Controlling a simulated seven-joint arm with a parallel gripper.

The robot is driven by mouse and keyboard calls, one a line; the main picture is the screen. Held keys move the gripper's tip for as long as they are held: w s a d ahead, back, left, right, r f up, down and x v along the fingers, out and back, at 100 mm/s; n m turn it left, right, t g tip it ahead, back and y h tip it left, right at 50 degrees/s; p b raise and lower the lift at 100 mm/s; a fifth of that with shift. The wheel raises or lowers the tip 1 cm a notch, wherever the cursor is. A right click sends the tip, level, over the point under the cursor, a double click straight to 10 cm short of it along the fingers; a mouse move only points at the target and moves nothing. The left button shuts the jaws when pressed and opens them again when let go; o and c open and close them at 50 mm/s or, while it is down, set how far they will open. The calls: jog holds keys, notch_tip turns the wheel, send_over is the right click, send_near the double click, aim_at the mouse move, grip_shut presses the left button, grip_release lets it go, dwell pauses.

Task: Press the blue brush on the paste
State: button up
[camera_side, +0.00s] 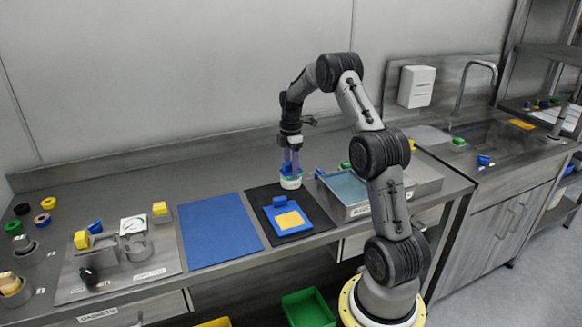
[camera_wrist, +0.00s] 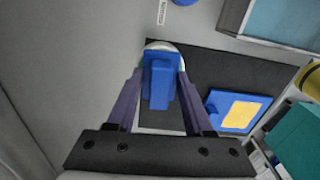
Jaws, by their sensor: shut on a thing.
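My gripper (camera_side: 290,163) points down at the back of the black mat, over a small white round dish (camera_side: 290,183) with a greenish upper part. In the wrist view my gripper (camera_wrist: 161,78) is shut on the blue brush (camera_wrist: 160,88), with one finger on each side. The brush hides most of the dish (camera_wrist: 154,46), and only its pale edge shows. I cannot tell whether the brush touches the paste, which is hidden. A blue plate with a yellow patch (camera_side: 289,220) lies on the mat in front of the dish and shows in the wrist view (camera_wrist: 240,110).
The black mat (camera_side: 317,216) lies under the plate. A blue mat (camera_side: 218,230) is to its left. A metal tray with a blue inside (camera_side: 345,187) stands close on the right. A metal fixture with yellow and blue pieces (camera_side: 116,262) is at the left.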

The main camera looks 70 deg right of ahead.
aim_at(290, 162)
jog(key=shift+r, duration=3.5)
